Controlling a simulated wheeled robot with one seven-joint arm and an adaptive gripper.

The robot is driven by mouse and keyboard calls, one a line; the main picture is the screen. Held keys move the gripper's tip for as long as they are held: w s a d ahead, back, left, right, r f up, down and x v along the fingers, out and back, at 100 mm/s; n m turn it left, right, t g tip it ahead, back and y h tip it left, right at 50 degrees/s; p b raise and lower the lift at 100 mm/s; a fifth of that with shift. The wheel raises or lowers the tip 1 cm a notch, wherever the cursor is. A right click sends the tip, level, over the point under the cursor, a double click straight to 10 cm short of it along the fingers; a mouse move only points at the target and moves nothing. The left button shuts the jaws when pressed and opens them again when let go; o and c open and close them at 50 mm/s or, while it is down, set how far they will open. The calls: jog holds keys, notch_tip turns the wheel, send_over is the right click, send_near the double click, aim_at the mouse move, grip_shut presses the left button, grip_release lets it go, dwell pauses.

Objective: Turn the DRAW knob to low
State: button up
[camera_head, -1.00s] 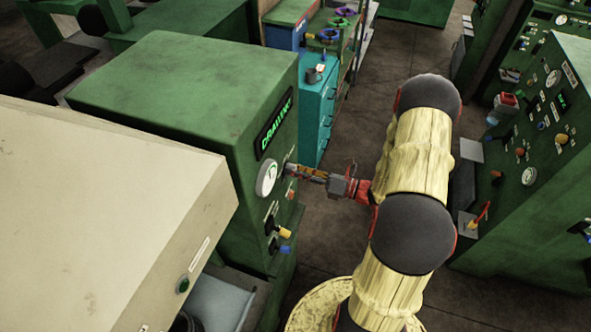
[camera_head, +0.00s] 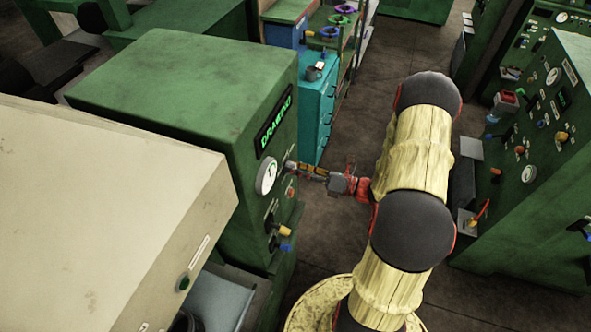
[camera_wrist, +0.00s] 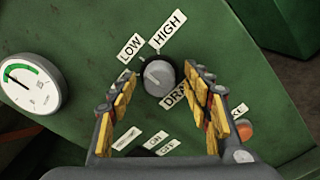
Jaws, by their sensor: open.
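The DRAW knob (camera_wrist: 158,77) is a round grey knob with a dark base on the green machine panel. In the wrist view it sits between my fingertips. A pale mark on its face seems to point up and left, roughly toward the LOW label (camera_wrist: 130,47). The HIGH label (camera_wrist: 167,30) is above the knob, and the DRAW label (camera_wrist: 175,97) is partly hidden by the right finger. My gripper (camera_wrist: 156,82) is open, with a finger on each side of the knob; I cannot tell whether they touch it. In the head view my gripper (camera_head: 290,168) is at the panel.
A round gauge (camera_wrist: 31,88) is left of the knob. A lit display (camera_head: 277,126) reads DRAWING. A cream cabinet (camera_head: 110,215) stands at the near left.

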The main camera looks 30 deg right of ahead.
jog(key=v, duration=1.2)
dwell(0.4)
